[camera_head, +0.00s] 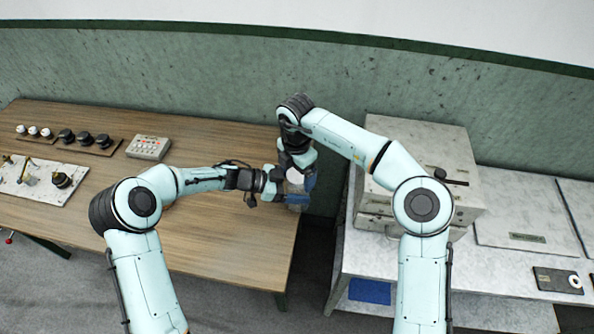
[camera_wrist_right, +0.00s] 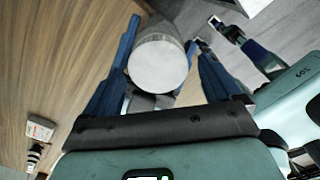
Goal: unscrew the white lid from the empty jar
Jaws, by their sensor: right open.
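The white lid (camera_wrist_right: 158,64) faces the right wrist camera as a round disc. The clear, empty-looking jar (camera_wrist_right: 163,30) shows behind it. In the head view, the jar (camera_head: 295,187) is mostly hidden among the grippers at the table's right end. My right gripper (camera_wrist_right: 165,52) is open, with one blue finger on each side of the lid; gaps show on both sides. It comes from above in the head view (camera_head: 298,177). My left gripper (camera_head: 283,190) is beside the jar, coming from the left. Whether its fingers touch the jar is hidden.
The wooden table (camera_head: 215,240) has clear room at its front. A keypad box (camera_head: 148,147), dark knobs (camera_head: 84,138) and small white pieces (camera_head: 33,131) lie at the left. A pale bench (camera_head: 370,262) with a large grey box (camera_head: 425,150) stands right, across a gap.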

